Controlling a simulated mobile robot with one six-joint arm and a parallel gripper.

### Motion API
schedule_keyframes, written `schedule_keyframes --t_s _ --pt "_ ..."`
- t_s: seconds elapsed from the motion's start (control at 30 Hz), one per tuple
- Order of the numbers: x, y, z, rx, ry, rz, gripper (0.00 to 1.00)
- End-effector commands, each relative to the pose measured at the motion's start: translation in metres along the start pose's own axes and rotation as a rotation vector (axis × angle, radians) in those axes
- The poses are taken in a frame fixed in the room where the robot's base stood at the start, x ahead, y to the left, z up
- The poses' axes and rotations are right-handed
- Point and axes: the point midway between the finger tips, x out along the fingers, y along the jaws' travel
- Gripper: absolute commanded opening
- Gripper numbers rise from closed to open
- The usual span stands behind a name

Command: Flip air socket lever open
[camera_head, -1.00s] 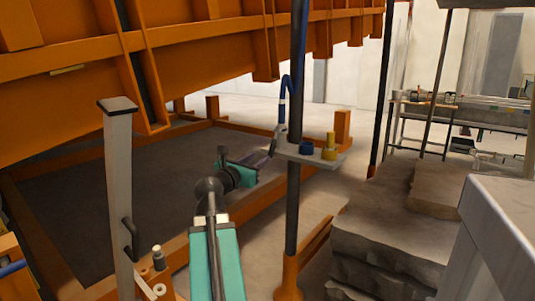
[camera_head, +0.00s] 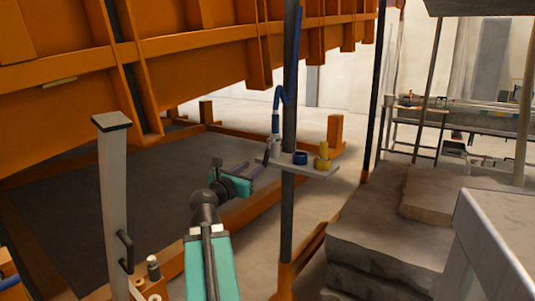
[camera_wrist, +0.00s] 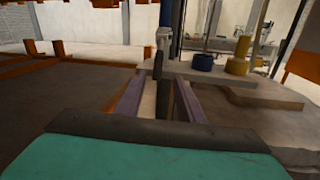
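The air socket (camera_head: 275,147) is a grey fitting with a blue hose above it, at the left end of a small grey shelf (camera_head: 322,172) on a dark pole. Its dark lever (camera_head: 265,157) shows at the socket's left side. My gripper (camera_head: 253,170) has two purple fingers and points at the lever from the left. In the wrist view, the fingers (camera_wrist: 160,76) are apart, with the dark lever (camera_wrist: 158,66) upright near the gap between their tips. I cannot tell whether either finger touches it. The socket shows behind it in the wrist view (camera_wrist: 164,42).
A blue fitting (camera_head: 300,158) and a yellow fitting (camera_head: 322,157) stand on the shelf right of the socket. The dark pole (camera_head: 289,110) rises beside it. Orange framing (camera_head: 70,60) hangs over the sandbed at left. Stone blocks (camera_head: 390,230) lie at right.

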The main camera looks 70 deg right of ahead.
Motion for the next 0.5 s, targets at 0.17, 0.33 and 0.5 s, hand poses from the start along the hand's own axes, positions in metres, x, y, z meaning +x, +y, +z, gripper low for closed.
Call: schedule_keyframes --t_s 0.17,0.33,0.5 --pt "0.0029 0.0006 0.0030 -0.001 0.000 -0.001 0.35" --pt "0.0054 0.0010 0.0029 0.000 0.000 -0.002 0.35" --pt "0.0077 0.0011 0.0034 0.000 -0.002 -0.004 0.35"
